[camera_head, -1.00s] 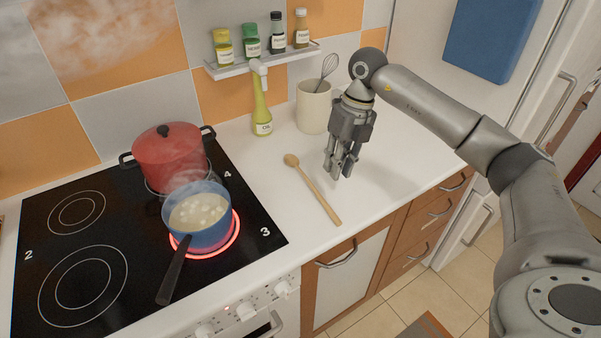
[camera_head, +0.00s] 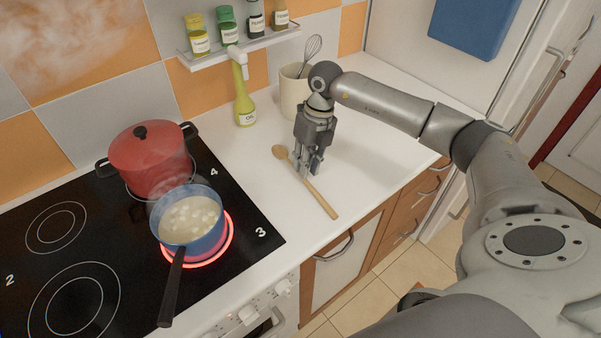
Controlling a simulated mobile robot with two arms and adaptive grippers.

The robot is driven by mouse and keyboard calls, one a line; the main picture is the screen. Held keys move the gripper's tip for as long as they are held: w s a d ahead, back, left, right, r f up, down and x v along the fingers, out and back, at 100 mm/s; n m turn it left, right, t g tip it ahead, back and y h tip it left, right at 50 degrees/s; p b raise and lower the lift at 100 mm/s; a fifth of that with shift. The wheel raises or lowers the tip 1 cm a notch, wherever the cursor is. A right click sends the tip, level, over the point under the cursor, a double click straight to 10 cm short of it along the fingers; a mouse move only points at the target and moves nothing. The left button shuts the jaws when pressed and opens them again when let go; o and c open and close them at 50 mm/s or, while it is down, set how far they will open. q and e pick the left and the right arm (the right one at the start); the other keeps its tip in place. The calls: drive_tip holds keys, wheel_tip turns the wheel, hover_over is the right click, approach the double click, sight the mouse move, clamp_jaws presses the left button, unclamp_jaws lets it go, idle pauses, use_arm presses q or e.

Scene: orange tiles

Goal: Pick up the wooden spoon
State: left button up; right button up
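The wooden spoon (camera_head: 321,200) lies on the white countertop, its round bowl toward the back left and its handle running toward the front edge. My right gripper (camera_head: 308,172) points down over the upper part of the handle. Its fingers look parted, with the tips close to the handle, and they hide part of it. I cannot tell whether they touch the spoon. My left gripper is not in view.
A blue pot (camera_head: 190,230) of pale, steaming liquid sits on a glowing burner. A red pot (camera_head: 150,160) stands behind it. An oil bottle (camera_head: 244,100) and a utensil mug (camera_head: 292,95) stand behind the spoon. Counter right of the gripper is clear.

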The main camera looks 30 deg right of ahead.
drive_tip(key=shift+a+f+p, duration=0.15)
drive_tip(key=shift+a+f, duration=0.05)
drive_tip(key=shift+f, duration=0.55)
drive_tip(key=shift+a+f+p, duration=0.15)
drive_tip(key=shift+f, duration=0.6)
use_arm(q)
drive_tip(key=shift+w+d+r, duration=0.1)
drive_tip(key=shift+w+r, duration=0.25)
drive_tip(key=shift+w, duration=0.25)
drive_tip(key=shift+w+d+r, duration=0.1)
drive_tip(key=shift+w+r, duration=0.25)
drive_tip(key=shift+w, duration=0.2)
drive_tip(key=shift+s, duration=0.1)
use_arm(e)
drive_tip(key=shift+c, duration=0.3)
drive_tip(key=shift+c, duration=1.3)
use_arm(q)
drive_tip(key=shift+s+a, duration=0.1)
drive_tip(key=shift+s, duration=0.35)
use_arm(e)
clamp_jaws()
drive_tip(key=shift+r, duration=0.1)
